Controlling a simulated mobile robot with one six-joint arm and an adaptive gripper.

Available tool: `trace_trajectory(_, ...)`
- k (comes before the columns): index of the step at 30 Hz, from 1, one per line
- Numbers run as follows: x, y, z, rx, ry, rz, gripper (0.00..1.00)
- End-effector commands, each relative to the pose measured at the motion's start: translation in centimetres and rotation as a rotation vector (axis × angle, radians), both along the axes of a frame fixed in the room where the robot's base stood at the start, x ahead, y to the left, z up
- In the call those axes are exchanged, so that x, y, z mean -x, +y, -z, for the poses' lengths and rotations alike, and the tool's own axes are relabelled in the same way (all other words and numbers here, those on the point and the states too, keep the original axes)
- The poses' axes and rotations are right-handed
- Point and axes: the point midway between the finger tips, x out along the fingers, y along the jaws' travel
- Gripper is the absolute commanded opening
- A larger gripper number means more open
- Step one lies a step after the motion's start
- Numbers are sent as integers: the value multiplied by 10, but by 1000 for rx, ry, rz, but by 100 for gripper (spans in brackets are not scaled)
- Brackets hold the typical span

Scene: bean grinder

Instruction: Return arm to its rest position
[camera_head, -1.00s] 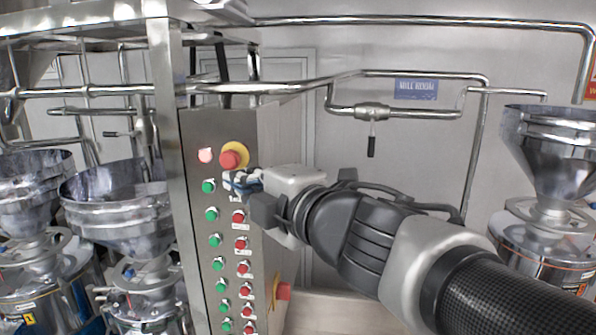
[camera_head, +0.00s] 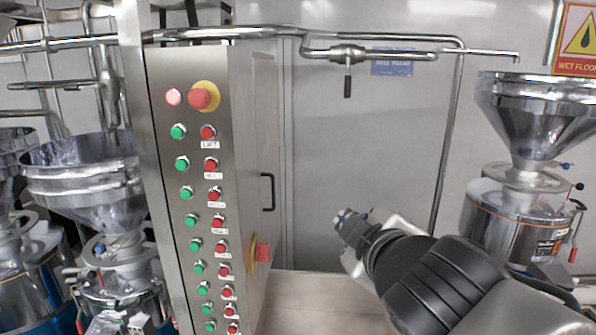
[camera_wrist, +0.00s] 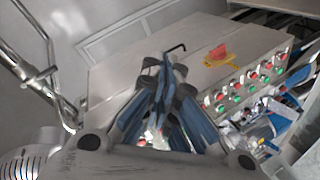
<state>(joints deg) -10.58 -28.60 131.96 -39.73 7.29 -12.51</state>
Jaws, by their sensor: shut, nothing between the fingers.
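My gripper (camera_head: 346,218) shows in the head view at the lower middle right, apart from the control panel and in front of the wall. It also shows in the wrist view (camera_wrist: 163,70), where its blue-padded fingers meet at their tips with nothing between them. The steel control panel (camera_head: 164,222) stands to its left with columns of green and red buttons. A large red emergency button (camera_head: 203,96) on a yellow ring sits near the panel's top, beside a pinkish-red lamp (camera_head: 173,97).
Grinders with steel hoppers stand at left (camera_head: 85,178) and right (camera_head: 535,105). A cabinet handle (camera_head: 267,192) and a red switch (camera_head: 262,252) on yellow stick out from the cabinet's side. Pipes with a valve (camera_head: 347,53) run along the wall. The space between cabinet and right grinder is mostly clear.

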Motion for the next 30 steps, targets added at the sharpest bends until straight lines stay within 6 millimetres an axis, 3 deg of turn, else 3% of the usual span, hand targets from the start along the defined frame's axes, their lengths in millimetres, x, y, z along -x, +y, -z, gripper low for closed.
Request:
trace_trajectory(1,12,-20,43,-56,61,83,0)
trace_trajectory(6,67,-65,152,-264,300,348,0)
trace_trajectory(12,146,-76,268,-499,579,595,0)
trace_trajectory(15,177,-70,305,-585,689,674,0)
trace_trajectory(18,199,-63,326,-641,765,720,0)
trace_trajectory(21,208,-59,334,-668,801,743,0)
trace_trajectory(30,210,-58,333,-672,809,746,0)
